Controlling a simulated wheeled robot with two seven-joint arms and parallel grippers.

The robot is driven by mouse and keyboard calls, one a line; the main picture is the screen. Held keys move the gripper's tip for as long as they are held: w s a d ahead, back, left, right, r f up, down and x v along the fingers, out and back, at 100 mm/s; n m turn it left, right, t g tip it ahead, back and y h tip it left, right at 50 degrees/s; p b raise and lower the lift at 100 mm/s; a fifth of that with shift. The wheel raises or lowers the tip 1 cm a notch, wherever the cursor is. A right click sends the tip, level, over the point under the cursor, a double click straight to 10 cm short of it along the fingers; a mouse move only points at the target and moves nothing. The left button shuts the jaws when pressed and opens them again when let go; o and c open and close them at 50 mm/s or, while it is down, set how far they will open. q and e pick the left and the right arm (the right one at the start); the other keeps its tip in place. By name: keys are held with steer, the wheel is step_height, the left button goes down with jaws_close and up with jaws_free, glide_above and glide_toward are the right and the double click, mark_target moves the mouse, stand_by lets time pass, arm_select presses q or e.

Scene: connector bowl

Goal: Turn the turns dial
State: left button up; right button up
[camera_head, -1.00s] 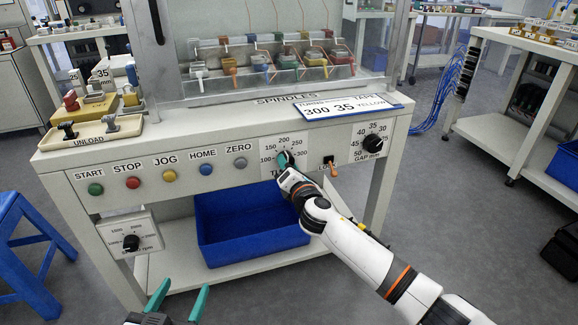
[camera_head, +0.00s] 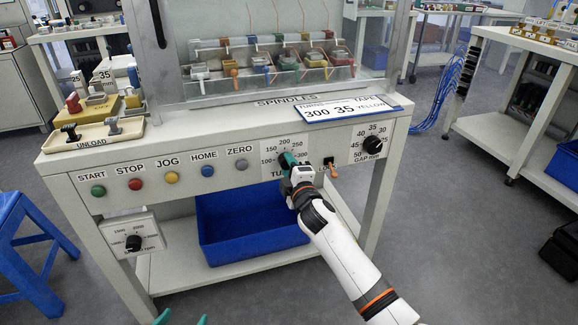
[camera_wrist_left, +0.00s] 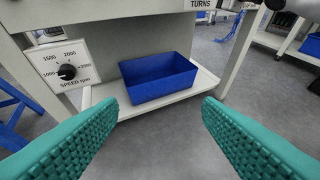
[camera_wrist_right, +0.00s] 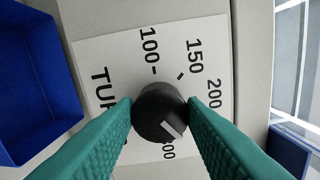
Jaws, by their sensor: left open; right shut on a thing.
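The turns dial (camera_wrist_right: 162,112) is a black round knob with a white pointer line on a pale plate (camera_wrist_right: 105,55) marked 100, 150, 200 and more. My right gripper (camera_wrist_right: 160,108) has its teal fingers on opposite sides of the knob, shut on it. The pointer line faces the lower right in the right wrist view, towards the partly hidden 300 mark; the 250 mark is hidden there. In the head view the right gripper (camera_head: 287,161) covers most of the dial. My left gripper (camera_head: 183,320) is open and empty at the bottom edge, away from the panel.
A card (camera_head: 346,109) above the panel reads 300, 35, YELLOW. A small lever (camera_head: 332,170) and the gap dial (camera_head: 372,145) are to the right of the turns dial. Coloured buttons (camera_head: 171,177) are to its left. A blue bin (camera_head: 245,229) stands below.

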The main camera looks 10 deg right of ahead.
arm_select(q)
steer(key=s+a+f+g+y+p, duration=0.1)
steer(key=s+a+f+g+p, duration=0.1)
steer(key=s+f+g, duration=0.3)
steer(key=shift+s+a+f+g+y, duration=0.4)
steer(key=shift+s+a+g, duration=0.4)
steer(key=shift+s, duration=1.2)
arm_select(e)
steer(key=shift+m, duration=3.7)
arm_select(q)
steer(key=shift+d, duration=0.15)
steer(key=shift+r, duration=0.1)
arm_select(e)
steer(key=o, duration=1)
steer(key=shift+s+d, duration=0.1)
